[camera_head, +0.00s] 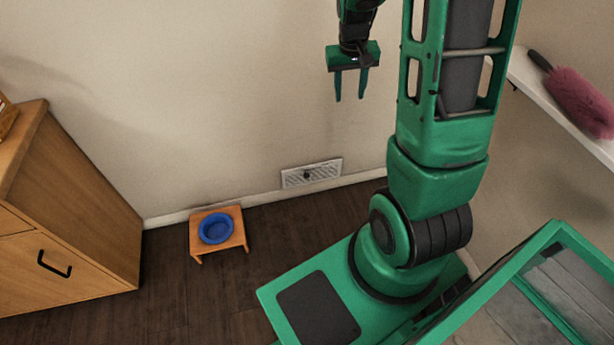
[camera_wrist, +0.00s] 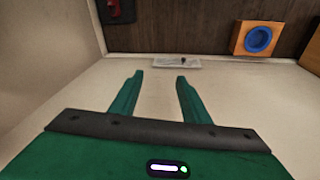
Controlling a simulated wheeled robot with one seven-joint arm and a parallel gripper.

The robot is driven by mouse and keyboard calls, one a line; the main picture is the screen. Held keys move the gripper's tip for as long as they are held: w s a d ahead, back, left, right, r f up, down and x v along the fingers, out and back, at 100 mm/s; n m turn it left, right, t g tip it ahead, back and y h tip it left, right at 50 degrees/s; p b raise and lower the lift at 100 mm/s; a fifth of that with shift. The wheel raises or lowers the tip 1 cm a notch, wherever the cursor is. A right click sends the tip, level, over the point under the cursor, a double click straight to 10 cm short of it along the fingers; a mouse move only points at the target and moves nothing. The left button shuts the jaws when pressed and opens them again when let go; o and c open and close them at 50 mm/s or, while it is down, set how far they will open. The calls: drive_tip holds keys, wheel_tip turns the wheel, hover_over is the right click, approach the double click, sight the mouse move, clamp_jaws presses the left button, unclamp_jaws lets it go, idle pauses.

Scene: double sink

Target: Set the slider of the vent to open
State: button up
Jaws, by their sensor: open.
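The vent (camera_head: 311,174) is a white, slatted rectangle low on the wall, just above the baseboard. A small dark slider knob (camera_head: 306,175) shows near its middle. In the wrist view the vent (camera_wrist: 165,62) lies beyond my fingertips, with the knob (camera_wrist: 183,61) right of its middle. I cannot tell from the knob which setting it is at. My gripper (camera_head: 350,99) is open and empty, pointing down, well above the vent and slightly to its right. In the wrist view my gripper (camera_wrist: 159,75) shows both green fingers spread apart, touching nothing.
A small wooden stand (camera_head: 242,234) with a blue bowl (camera_head: 215,229) is on the floor left of the vent. A wooden cabinet (camera_head: 75,220) stands at the left. A white shelf (camera_head: 535,82) with a pink duster (camera_head: 580,100) is at the right. Floor before the vent is clear.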

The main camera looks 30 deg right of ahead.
drive_tip(key=w+d+f, duration=0.2)
drive_tip(key=w+f, duration=0.6)
drive_tip(key=f, duration=0.1)
drive_tip(key=n+t, duration=0.2)
hover_over(307, 175)
drive_tip(key=s+d, duration=0.2)
drive_tip(key=s, duration=0.1)
wheel_tip(307, 175, down, 28)
drive_tip(key=r, duration=0.1)
drive_tip(key=shift+t+y, duration=0.3)
drive_tip(key=shift+t, duration=0.2)
drive_tip(key=w+f, duration=0.1)
drive_tip(key=f, duration=0.7)
drive_tip(key=w+a+f, duration=0.1)
drive_tip(key=f, duration=0.7)
drive_tip(key=w+a+f, duration=0.1)
drive_tip(key=f, duration=0.7)
drive_tip(key=shift+f, duration=0.35)
clamp_jaws()
